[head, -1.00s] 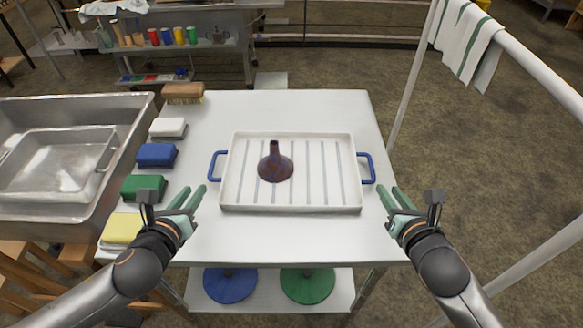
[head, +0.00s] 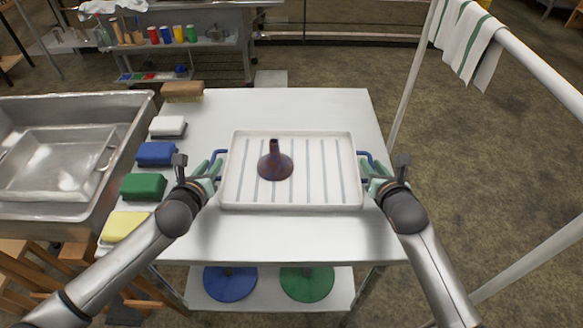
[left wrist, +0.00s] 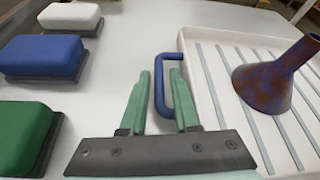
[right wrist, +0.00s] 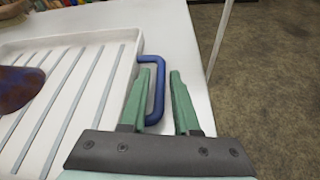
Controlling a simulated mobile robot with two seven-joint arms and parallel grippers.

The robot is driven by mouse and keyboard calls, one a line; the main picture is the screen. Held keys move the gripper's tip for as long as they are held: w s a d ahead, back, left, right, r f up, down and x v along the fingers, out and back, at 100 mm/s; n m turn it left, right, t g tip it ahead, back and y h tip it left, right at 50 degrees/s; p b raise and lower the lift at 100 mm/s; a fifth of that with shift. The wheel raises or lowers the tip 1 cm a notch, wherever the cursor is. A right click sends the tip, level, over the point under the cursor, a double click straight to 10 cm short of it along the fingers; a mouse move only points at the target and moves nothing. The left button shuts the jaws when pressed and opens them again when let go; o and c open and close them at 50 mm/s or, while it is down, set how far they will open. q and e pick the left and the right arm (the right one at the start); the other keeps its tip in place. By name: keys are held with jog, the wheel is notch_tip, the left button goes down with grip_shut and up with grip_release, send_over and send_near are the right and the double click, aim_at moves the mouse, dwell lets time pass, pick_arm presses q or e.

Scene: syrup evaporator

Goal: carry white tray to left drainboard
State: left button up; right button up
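The white tray (head: 312,198) with grey stripes lies flat on the white table, with a dark reddish funnel (head: 274,164) standing on it. My left gripper (left wrist: 162,75) is open at the tray's left blue handle (left wrist: 181,95), with the handle's bar between its fingers. My right gripper (right wrist: 162,75) is open at the right blue handle (right wrist: 154,92), with the bar between its fingers. Contact of the fingers with the handles cannot be told. No left drainboard is clearly identifiable; a metal sink (head: 120,160) stands at the left.
White, blue, green and yellow sponge blocks (head: 143,186) and a brown brush (head: 183,91) line the table's left side. The table (head: 300,240) is bare before and behind the tray. A white rail with a striped towel (head: 465,40) stands at the right.

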pick_arm(q)
jog(key=shift+w, duration=0.1)
pick_arm(e)
jog(key=shift+w, duration=0.1)
pick_arm(q)
grip_shut()
pick_arm(e)
grip_shut()
dwell(1.1)
